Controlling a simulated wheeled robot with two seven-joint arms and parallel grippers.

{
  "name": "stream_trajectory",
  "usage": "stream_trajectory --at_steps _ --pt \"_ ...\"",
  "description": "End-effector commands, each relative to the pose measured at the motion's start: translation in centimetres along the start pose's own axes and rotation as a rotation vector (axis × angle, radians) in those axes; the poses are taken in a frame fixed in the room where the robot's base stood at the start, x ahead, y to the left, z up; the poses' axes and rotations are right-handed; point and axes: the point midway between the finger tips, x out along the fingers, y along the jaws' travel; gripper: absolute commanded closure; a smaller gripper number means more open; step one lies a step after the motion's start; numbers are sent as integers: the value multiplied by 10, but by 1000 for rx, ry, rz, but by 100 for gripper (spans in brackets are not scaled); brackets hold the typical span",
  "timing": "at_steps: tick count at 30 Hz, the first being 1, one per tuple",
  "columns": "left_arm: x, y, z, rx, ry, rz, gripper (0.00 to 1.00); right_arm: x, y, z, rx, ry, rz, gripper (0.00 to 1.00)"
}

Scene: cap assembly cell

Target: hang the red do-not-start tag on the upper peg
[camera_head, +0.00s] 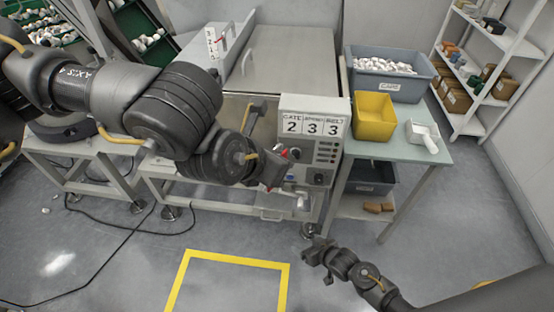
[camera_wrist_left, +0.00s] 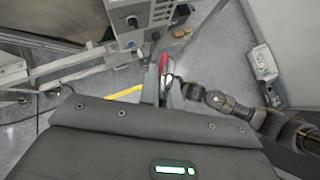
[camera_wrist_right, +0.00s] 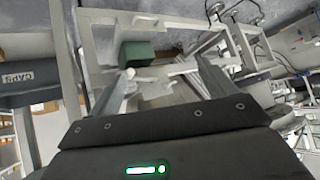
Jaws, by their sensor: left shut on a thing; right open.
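The red tag (camera_wrist_left: 165,62) is between the fingers of my left gripper (camera_wrist_left: 166,84), which is shut on it. In the head view a small red part (camera_head: 283,154) shows at my left gripper (camera_head: 275,172), in front of the grey control panel (camera_head: 327,155). The panel also shows in the left wrist view (camera_wrist_left: 128,18). I cannot make out the upper peg; the left arm covers part of the panel's left side. My right gripper (camera_head: 318,250) is open and empty, low in front of the bench; its spread fingers show in the right wrist view (camera_wrist_right: 160,85).
The panel carries number cards (camera_head: 310,127) reading 2, 3, 3, and knobs. To its right a table holds a yellow bin (camera_head: 374,115), a grey bin of white caps (camera_head: 400,87) and a white scoop (camera_head: 422,133). The floor in front is clear, with a yellow outline (camera_head: 230,258).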

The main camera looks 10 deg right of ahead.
Motion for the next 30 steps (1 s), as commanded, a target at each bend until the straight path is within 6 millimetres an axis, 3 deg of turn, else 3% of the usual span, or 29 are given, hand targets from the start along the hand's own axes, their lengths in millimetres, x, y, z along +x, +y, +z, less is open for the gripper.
stream_trajectory --at_steps 1,8,12,18,24,30 --pt "0 0 0 0 0 0 100 3 8 31 8 -49 24 17" --pt "0 0 0 0 0 0 100 -6 32 163 15 -257 116 17" --pt "0 0 0 0 0 0 100 -26 36 242 14 -387 153 17" --pt "0 0 0 0 0 0 100 -68 28 340 10 -558 181 17" --pt "0 0 0 0 0 0 100 -104 17 401 4 -674 188 17" --pt "0 0 0 0 0 0 100 -121 11 424 1 -722 189 17"
